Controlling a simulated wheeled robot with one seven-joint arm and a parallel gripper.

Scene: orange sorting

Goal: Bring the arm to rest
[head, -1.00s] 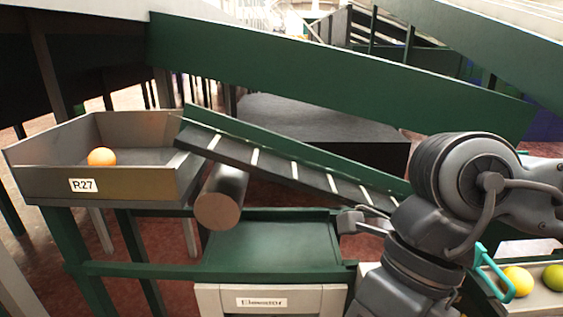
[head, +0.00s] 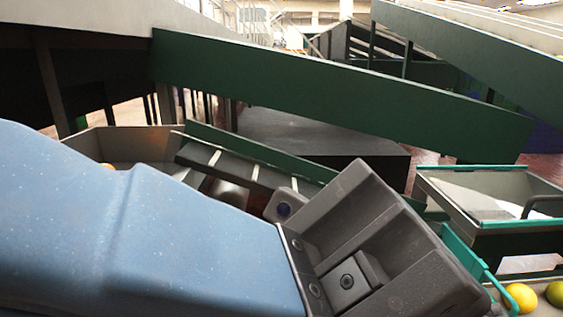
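My arm fills the lower left and middle of the head view, very close to the camera, as a large blue link (head: 150,240) with a dark grey bracket-like end. What looks like my gripper (head: 318,243) is at this end, with grey blocks and bolts. Its fingers cannot be made out clearly, and I cannot tell whether they are open or shut. No fruit shows in it. Behind the arm, the grey bin (head: 130,145) at the left shows only its back part. A sliver of an orange (head: 107,166) shows in it above the blue link.
A slatted ramp (head: 235,168) with a green side descends right from the bin. A teal-rimmed tray (head: 455,205) stands at the right. Below it, a yellow-orange fruit (head: 521,297) and a green fruit (head: 556,293) lie near the corner. A long green beam (head: 330,95) crosses behind.

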